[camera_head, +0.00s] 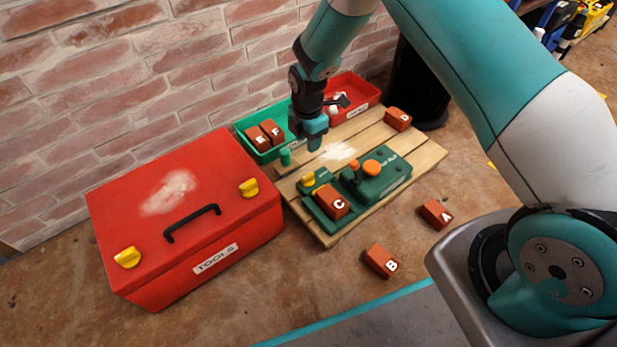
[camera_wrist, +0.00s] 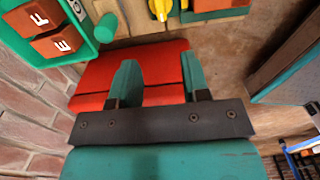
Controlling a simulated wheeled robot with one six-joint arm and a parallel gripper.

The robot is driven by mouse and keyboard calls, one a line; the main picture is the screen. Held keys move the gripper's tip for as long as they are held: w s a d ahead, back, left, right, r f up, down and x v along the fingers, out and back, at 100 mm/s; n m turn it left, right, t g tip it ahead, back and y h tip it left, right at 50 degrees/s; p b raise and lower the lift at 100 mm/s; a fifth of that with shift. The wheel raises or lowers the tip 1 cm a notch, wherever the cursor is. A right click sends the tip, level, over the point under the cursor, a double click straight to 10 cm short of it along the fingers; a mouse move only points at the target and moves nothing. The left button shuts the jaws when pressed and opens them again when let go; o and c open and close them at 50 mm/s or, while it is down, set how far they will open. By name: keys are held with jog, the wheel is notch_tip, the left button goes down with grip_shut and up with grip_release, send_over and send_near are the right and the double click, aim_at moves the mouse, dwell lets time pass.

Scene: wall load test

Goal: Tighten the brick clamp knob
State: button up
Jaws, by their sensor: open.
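My gripper (camera_head: 312,140) is open and empty, above the back left part of a wooden pallet. Its two teal fingers (camera_wrist: 160,80) stand apart in the wrist view. A green clamp fixture (camera_head: 385,180) sits on the pallet. It carries a round orange knob (camera_head: 371,167), a dark upright part (camera_head: 351,177) and a yellow piece (camera_head: 308,180). I cannot tell which of these is the clamp knob. Brick C (camera_head: 333,203) lies at the fixture's front left. In the wrist view, a yellow piece (camera_wrist: 161,8) and part of a brick (camera_wrist: 215,4) show at the top edge.
A large red toolbox (camera_head: 180,205) stands left of the pallet (camera_head: 428,157). Bricks E and F (camera_head: 264,133) lie in a green bin behind, beside a red bin (camera_head: 362,90). Brick D (camera_head: 397,118) is on the pallet; A (camera_head: 435,212) and B (camera_head: 380,261) lie in front.

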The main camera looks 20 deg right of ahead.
aim_at(308, 175)
notch_tip(308, 175, down, 15)
jog(key=b, duration=0.7)
grip_shut()
